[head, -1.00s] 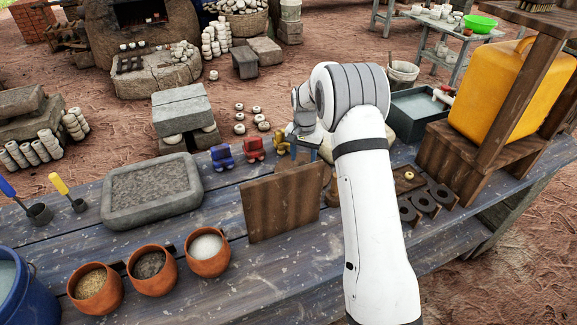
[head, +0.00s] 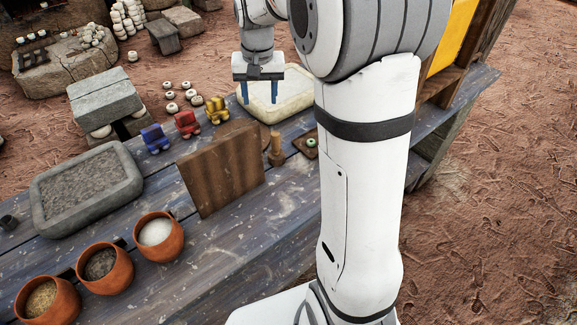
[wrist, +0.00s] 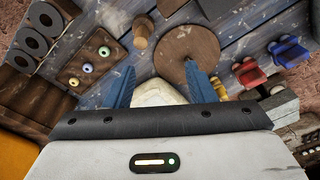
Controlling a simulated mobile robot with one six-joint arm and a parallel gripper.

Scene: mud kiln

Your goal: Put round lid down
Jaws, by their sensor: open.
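The round lid (wrist: 187,50) is a flat brown wooden disc. My gripper (head: 259,94) is above the far side of the table, over the edge of a cream basin. In the wrist view its two blue fingers (wrist: 162,86) are wide apart, with nothing held between them. The lid is apart from the fingers.
The cream basin (head: 290,97) is just behind the lid. Clay pots (head: 158,236) line the front.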

